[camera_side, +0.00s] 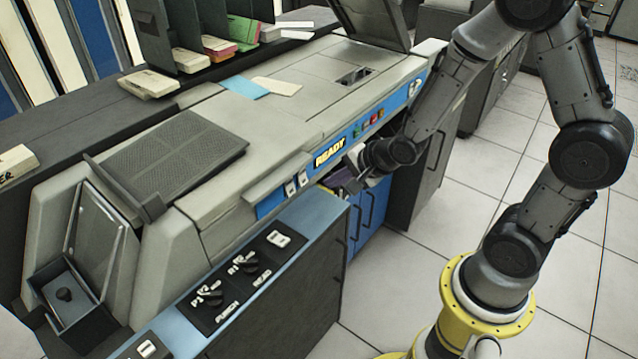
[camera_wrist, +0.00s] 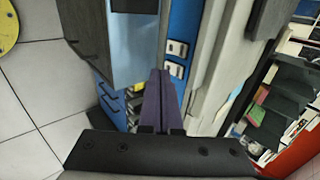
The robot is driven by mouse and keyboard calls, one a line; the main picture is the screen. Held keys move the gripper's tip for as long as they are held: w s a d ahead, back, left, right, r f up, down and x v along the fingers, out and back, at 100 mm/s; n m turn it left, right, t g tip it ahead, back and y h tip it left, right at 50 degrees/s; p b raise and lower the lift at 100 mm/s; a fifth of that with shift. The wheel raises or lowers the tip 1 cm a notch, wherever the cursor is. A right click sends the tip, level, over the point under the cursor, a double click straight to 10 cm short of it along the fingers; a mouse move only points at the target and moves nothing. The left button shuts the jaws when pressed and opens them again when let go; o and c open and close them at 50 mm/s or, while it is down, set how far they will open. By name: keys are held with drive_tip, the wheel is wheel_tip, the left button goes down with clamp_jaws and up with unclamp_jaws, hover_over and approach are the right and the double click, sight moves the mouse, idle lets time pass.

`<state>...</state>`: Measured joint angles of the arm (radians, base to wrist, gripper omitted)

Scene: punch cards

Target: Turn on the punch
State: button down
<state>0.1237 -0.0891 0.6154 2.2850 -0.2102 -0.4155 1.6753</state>
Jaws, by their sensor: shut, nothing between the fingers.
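The punch machine (camera_side: 235,165) is a grey cabinet with a blue front strip (camera_side: 350,140) carrying a lit yellow READY sign (camera_side: 330,153). Two small white switches (camera_side: 297,183) sit at the strip's left end; they also show in the wrist view (camera_wrist: 177,48). A lower dark panel (camera_side: 222,303) has PUNCH and READ labels, knobs and a white switch (camera_side: 278,240). My gripper (camera_side: 338,180) is shut and empty, just below the READY sign and right of the two switches. In the wrist view its purple fingers (camera_wrist: 159,74) lie beside the switches; contact cannot be told.
Small coloured buttons (camera_side: 367,125) lie right of the READY sign. The light-blue ledge (camera_side: 310,215) juts out below the strip, left of my gripper. Card stacks (camera_side: 150,84) stand on the rear shelf. The tiled floor (camera_side: 430,225) beside the machine is open.

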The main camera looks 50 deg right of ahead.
drive_tip(key=shift+s+f, duration=0.25)
drive_tip(key=shift+f, duration=0.2)
drive_tip(key=shift+f, duration=0.1)
approach(293, 194)
wheel_tip(293, 194, down, 4)
drive_tip(key=shift+w+a+f, duration=0.1)
drive_tip(key=shift+w, duration=1.9)
drive_tip(key=shift+f, duration=0.1)
